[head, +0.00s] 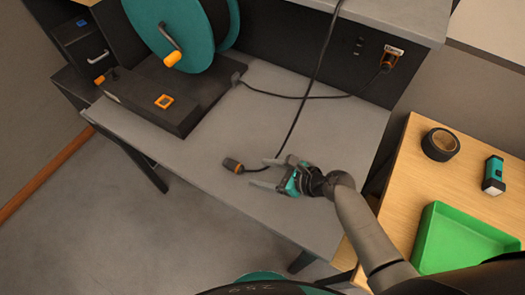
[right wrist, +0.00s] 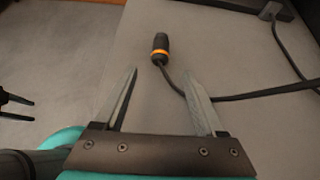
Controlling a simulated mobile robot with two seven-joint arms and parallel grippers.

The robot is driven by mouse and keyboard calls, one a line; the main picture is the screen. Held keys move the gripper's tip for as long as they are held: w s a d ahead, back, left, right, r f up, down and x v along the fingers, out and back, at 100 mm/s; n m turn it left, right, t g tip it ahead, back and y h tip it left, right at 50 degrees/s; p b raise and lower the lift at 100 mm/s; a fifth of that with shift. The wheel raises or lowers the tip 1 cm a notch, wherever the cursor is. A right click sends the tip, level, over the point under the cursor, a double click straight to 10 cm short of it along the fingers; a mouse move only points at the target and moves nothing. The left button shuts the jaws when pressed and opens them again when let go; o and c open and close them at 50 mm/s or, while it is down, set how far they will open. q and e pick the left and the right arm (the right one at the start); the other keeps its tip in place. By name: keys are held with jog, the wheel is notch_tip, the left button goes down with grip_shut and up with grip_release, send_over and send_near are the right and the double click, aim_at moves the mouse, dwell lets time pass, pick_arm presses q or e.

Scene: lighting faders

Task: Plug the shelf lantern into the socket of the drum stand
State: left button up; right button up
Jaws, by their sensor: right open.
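A dark plug with an orange ring (head: 233,165) lies on the grey bench; it also shows in the right wrist view (right wrist: 160,47). Its black cable (head: 297,117) runs up past the shelf and out of the picture. No lantern shows on the shelf. The drum stand (head: 140,85) carries a teal drum (head: 172,30) and an orange-framed socket (head: 164,101), with nothing in it. My right gripper (head: 265,172) is open and empty just right of the plug, its fingers pointing at it; in the right wrist view (right wrist: 165,95) the plug lies beyond the fingertips, between their lines.
A second cable runs from beside the drum stand to an orange plug (head: 387,60) at the back panel. A wooden table (head: 425,150) at right holds tape (head: 440,145), a teal torch (head: 493,175) and a green tray (head: 425,235). A dark pronged shape, possibly my left gripper (right wrist: 18,108), shows at the wrist view's edge.

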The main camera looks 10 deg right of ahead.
aim_at(242, 169)
jog(key=shift+w+f, duration=0.1)
jog(key=shift+w, duration=0.2)
jog(key=b+x, duration=0.1)
jog(key=x, duration=0.1)
jog(key=b+x, duration=0.1)
jog(key=b, duration=0.1)
jog(key=shift+s+a+f+b, duration=0.15)
jog(key=shift+a+f+b, duration=0.15)
jog(key=shift+a+f, duration=0.1)
jog(key=b+x, duration=0.1)
jog(key=x, duration=0.3)
jog(key=shift+r+b, duration=0.2)
jog(key=shift+b, duration=0.1)
jog(key=shift+w+a+f, duration=0.2)
jog(key=shift+w+a, duration=0.1)
jog(key=shift+a, duration=0.05)
pick_arm(q)
jog(key=f, duration=0.1)
jog(key=s+f, duration=0.1)
jog(key=f, duration=0.3)
jog(key=shift+s+a+f, duration=0.1)
jog(key=shift+s+f, duration=0.15)
jog(key=shift+s, duration=0.1)
pick_arm(e)
jog(key=shift+c, duration=0.3)
jog(key=c, duration=0.4)
grip_shut()
pick_arm(q)
jog(key=shift+s, duration=0.3)
